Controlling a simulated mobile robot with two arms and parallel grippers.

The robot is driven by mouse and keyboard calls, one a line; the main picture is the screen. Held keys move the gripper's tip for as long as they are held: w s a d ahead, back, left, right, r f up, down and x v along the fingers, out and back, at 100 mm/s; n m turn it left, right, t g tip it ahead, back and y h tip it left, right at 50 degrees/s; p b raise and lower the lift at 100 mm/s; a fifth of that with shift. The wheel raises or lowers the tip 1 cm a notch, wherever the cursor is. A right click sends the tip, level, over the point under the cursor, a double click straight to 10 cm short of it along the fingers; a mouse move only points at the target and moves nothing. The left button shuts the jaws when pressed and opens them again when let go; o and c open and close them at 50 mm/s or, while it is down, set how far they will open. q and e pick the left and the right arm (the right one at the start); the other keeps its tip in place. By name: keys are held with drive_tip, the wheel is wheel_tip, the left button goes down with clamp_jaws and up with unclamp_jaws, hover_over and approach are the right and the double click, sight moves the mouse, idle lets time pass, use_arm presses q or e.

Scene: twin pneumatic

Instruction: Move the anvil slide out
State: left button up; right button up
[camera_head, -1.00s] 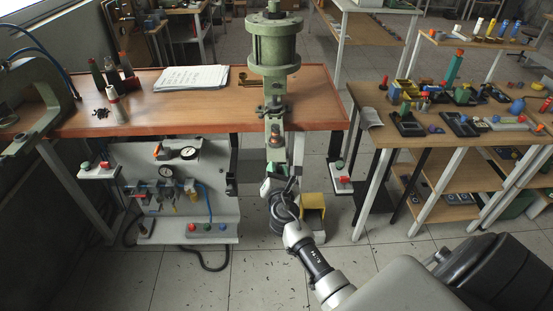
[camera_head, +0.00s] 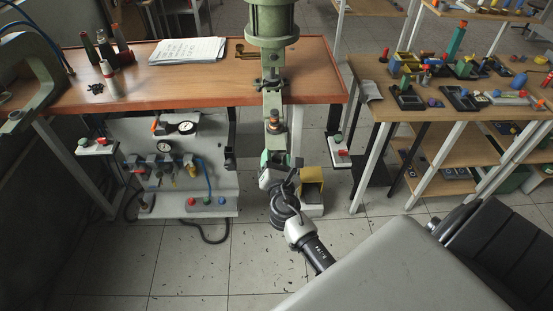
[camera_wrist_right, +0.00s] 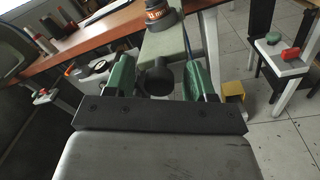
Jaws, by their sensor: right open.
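The green pneumatic press (camera_head: 272,20) stands at the front edge of the wooden bench, its grey-green lower block (camera_head: 272,103) reaching out toward me. In the right wrist view, a round black knob (camera_wrist_right: 157,78) sits at the near end of this block (camera_wrist_right: 165,43), which I take to be the anvil slide. My right gripper (camera_head: 277,160) is at the near end of the block. In the wrist view, its two green fingers (camera_wrist_right: 158,80) stand apart, one on each side of the knob, with gaps visible. The knob is hidden by my gripper in the head view. My left gripper is not in view.
A yellow bin (camera_head: 312,190) stands below, right of my right gripper. A pneumatic panel (camera_head: 185,170) hangs under the bench at left. A small box with a red button (camera_head: 342,153) is at right. A parts table (camera_head: 440,108) stands further right.

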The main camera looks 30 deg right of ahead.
drive_tip(key=shift+s+a, duration=0.2)
drive_tip(key=shift+s, duration=0.1)
drive_tip(key=b+v, duration=0.2)
drive_tip(key=v, duration=0.8)
drive_tip(key=s+a+f+m+g+y, duration=0.1)
drive_tip(key=a+f+m+g+y, duration=0.1)
drive_tip(key=f, duration=0.7)
drive_tip(key=s+a+f+m+g+y, duration=0.1)
drive_tip(key=f+m+g+y, duration=0.1)
drive_tip(key=f, duration=0.7)
drive_tip(key=s+a+f+m+g+y, duration=0.1)
drive_tip(key=s+f+m+g+y, duration=0.15)
drive_tip(key=s+f, duration=0.4)
drive_tip(key=s+a+f+m+g+y, duration=0.15)
drive_tip(key=s+f+m, duration=0.25)
drive_tip(key=f, duration=0.6)
drive_tip(key=s+d+f+m+g, duration=0.1)
drive_tip(key=s+f+m+g, duration=0.2)
drive_tip(key=s+f+m, duration=0.3)
drive_tip(key=s+d+f+m+g, duration=0.1)
drive_tip(key=s+f+m+g, duration=0.2)
drive_tip(key=s, duration=1.3)
wheel_tip(320, 180, down, 3)
drive_tip(key=m, duration=0.3)
drive_tip(key=shift+f+g, duration=0.2)
drive_tip(key=shift+g, duration=0.2)
